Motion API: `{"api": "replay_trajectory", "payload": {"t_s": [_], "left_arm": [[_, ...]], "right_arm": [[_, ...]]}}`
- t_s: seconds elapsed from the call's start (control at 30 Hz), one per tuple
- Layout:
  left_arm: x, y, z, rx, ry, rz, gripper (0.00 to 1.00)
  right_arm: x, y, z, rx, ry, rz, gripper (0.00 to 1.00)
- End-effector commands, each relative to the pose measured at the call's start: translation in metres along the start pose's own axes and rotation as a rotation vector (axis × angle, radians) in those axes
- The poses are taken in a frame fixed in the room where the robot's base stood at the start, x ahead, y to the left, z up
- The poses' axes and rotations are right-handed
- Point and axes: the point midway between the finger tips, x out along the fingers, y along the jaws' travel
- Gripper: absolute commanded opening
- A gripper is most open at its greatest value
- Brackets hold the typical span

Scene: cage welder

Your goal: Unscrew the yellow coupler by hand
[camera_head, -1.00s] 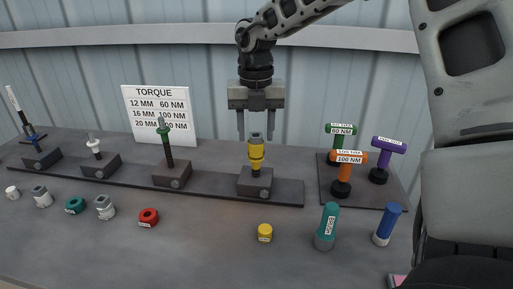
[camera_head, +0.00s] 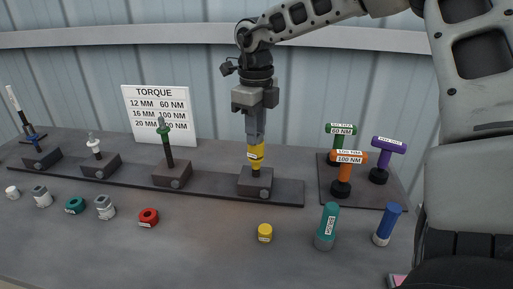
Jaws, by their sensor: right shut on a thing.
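The yellow coupler (camera_head: 256,158) stands upright on a dark block (camera_head: 256,182) on the rail, right of the picture's middle. My right gripper (camera_head: 255,140) points straight down over it. Its fingers are closed together on the coupler's upper part, which they hide. The lower yellow band shows below the fingertips. My left gripper is not in view.
A loose yellow ring (camera_head: 265,233) lies in front. A teal cylinder (camera_head: 327,227) and a blue cylinder (camera_head: 387,224) stand front right. Torque tools, including an orange one (camera_head: 350,158), stand on a mat at right. A green-topped stud (camera_head: 167,148) stands left of my gripper.

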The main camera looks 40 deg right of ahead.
Motion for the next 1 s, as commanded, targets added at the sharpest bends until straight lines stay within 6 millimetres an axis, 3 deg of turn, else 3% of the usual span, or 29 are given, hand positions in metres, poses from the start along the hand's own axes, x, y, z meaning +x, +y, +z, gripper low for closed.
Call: {"api": "replay_trajectory", "payload": {"t_s": [0.13,0.17,0.23,0.37,0.63,1.0], "left_arm": [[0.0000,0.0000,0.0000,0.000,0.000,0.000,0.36],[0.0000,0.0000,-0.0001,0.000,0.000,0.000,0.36],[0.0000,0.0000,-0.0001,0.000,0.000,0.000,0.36],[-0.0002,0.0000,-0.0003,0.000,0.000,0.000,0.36],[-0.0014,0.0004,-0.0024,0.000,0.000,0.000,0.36],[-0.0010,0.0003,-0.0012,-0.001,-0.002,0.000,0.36]], "right_arm": [[0.0002,-0.0003,0.0002,-0.331,-0.002,0.001,0.08],[-0.0002,-0.0003,0.0003,-0.341,-0.001,-0.001,0.20],[-0.0003,-0.0004,0.0002,-0.333,0.000,-0.002,0.00],[-0.0004,-0.0004,0.0002,-0.356,0.000,-0.001,0.00],[-0.0012,0.0001,0.0003,-0.664,-0.001,0.000,0.00],[-0.0050,-0.0002,0.0006,-0.680,-0.001,-0.002,0.00]]}}
